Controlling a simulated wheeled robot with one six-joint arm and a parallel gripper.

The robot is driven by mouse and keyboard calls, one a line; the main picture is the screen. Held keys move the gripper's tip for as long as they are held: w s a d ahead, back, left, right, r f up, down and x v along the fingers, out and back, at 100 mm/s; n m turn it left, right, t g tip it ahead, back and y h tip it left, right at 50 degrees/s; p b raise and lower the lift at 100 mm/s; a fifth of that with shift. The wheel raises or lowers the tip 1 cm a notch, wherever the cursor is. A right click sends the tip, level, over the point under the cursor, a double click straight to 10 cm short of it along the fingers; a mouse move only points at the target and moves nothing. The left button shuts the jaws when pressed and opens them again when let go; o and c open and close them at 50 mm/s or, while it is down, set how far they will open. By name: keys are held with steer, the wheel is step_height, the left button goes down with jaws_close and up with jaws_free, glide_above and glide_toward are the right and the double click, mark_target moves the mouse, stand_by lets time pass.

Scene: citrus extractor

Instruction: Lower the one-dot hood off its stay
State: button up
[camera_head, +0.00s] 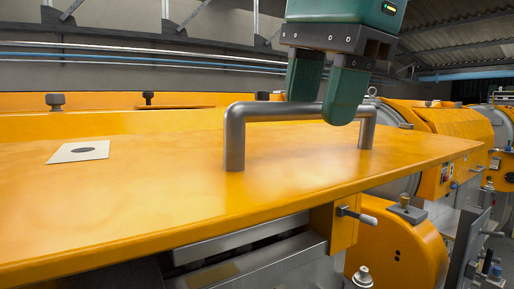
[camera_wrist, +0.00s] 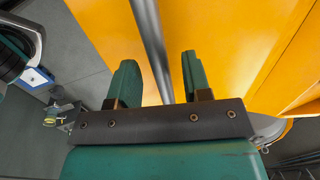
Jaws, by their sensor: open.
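The hood (camera_head: 290,185) is a wide orange panel across the head view, with one dark dot on a white label (camera_head: 79,151) at its left. A grey bar handle (camera_head: 262,110) stands on its top. My green gripper (camera_head: 326,90) is open at the handle, one finger on the far side of the bar and one on the near side. In the wrist view the bar (camera_wrist: 152,45) runs between the two fingers (camera_wrist: 158,80), with a gap to each. A small latch with a grey lever (camera_head: 356,214) sits under the hood's front edge. I cannot make out the stay for certain.
Orange machine housings (camera_head: 450,130) and grey round drums stand to the right. Black knobs (camera_head: 55,101) stand behind the hood. Pipes run along the back wall. In the wrist view, grey floor (camera_wrist: 95,35) shows at the left.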

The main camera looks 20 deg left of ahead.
mark_target(315, 158)
jaws_close()
steer(key=r+p, duration=0.1)
steer(key=p, duration=0.2)
steer(key=r+p, duration=0.1)
steer(key=p, duration=0.1)
steer(key=shift+w+a+r+g+h, duration=0.3)
steer(key=shift+r, duration=0.05)
steer(key=shift+w+a+f+b, duration=0.15)
steer(key=shift+f+b, duration=0.2)
steer(key=shift+b, duration=0.85)
steer(key=shift+t+y, duration=0.5)
steer(key=shift+y, duration=0.1)
steer(key=f+b, duration=0.1)
steer(key=b, duration=0.1)
steer(key=f+b, duration=0.1)
steer(key=b, duration=0.2)
steer(key=s+d+f+b, duration=0.1)
steer(key=f+b, duration=0.1)
steer(key=b, duration=0.1)
steer(key=f+b, duration=0.1)
steer(key=b, duration=0.2)
steer(key=shift+s+d+f+b, duration=0.15)
steer(key=shift+d+f+b, duration=0.05)
steer(key=shift+f+b, duration=0.2)
steer(key=shift+r+y, duration=0.15)
steer(key=shift+y, duration=0.15)
steer(key=shift+r, duration=0.1)
